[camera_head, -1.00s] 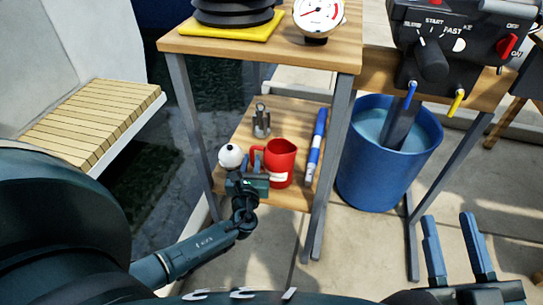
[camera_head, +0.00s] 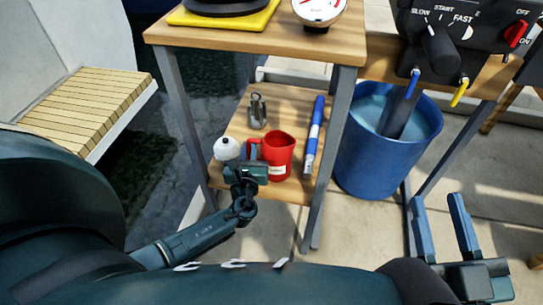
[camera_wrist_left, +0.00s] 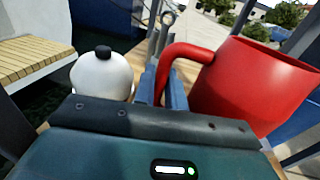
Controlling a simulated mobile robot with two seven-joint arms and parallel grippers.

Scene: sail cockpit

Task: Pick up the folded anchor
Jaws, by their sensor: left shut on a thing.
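The folded anchor (camera_head: 257,111) is a small grey metal piece standing upright on the lower wooden shelf, behind the red mug (camera_head: 280,157). In the left wrist view the anchor's ring (camera_wrist_left: 168,18) shows beyond the fingertips; its lower part is hidden. My left gripper (camera_head: 250,153) is low at the shelf's front, between a white ball-shaped float (camera_head: 227,149) and the mug. In the wrist view its blue fingers (camera_wrist_left: 163,88) are shut on the handle of the red mug, short of the anchor. My right gripper (camera_head: 444,228) is open and empty at lower right.
A blue and white tube (camera_head: 314,138) lies right of the mug. Table legs (camera_head: 335,145) frame the shelf, with the tabletop (camera_head: 270,45) above. A blue bucket (camera_head: 385,165) stands to the right. A slatted bench (camera_head: 85,110) is at left.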

